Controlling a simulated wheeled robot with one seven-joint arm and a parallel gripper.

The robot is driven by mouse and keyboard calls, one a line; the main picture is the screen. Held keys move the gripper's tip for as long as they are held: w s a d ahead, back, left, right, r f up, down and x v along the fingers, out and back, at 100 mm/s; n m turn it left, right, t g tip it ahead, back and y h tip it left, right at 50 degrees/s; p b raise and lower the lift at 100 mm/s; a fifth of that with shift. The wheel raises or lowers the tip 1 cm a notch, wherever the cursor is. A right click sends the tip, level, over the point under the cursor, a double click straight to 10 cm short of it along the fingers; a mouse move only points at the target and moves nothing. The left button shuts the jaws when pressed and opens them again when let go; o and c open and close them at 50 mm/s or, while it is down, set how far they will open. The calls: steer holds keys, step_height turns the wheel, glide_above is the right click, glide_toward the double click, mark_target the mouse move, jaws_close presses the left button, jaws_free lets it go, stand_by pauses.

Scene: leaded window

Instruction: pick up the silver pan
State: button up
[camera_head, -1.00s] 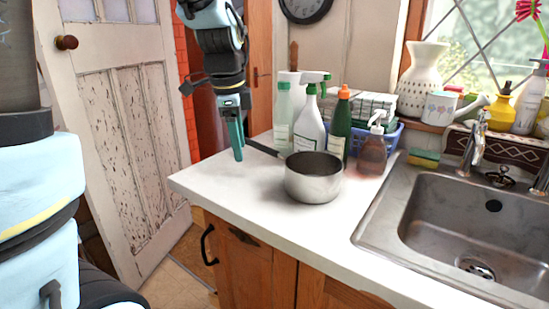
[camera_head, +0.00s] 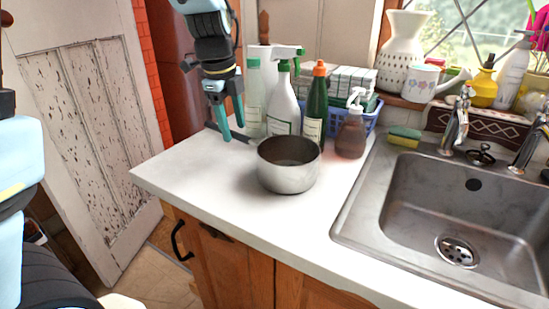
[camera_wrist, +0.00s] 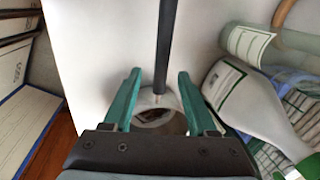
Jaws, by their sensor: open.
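The silver pan (camera_head: 288,172) stands upright on the white counter, its dark handle pointing back and left toward my gripper. My gripper (camera_head: 233,131) is open, pointing down at the handle just left of the bottles. In the wrist view, the dark handle (camera_wrist: 167,35) runs between the two green fingers of my gripper (camera_wrist: 160,74), with a gap on each side. Part of the pan (camera_wrist: 158,101) shows between the fingers there; the gripper body hides the rest. I cannot tell whether the fingertips reach down to the handle's height.
A white spray bottle (camera_head: 283,108), a green bottle (camera_head: 315,110) and a brown soap bottle (camera_head: 351,135) stand close behind the pan. The metal sink (camera_head: 350,215) lies to the right. Bare counter (camera_head: 200,175) lies left of the pan.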

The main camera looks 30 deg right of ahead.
mark_target(235, 132)
steer(key=shift+w+d+f, duration=0.1)
steer(key=shift+d+f, duration=0.1)
steer(key=shift+f, duration=0.7)
steer(key=shift+w+d+f, duration=0.1)
steer(key=shift+d+f, duration=0.05)
steer(key=shift+f, duration=0.7)
jaws_close()
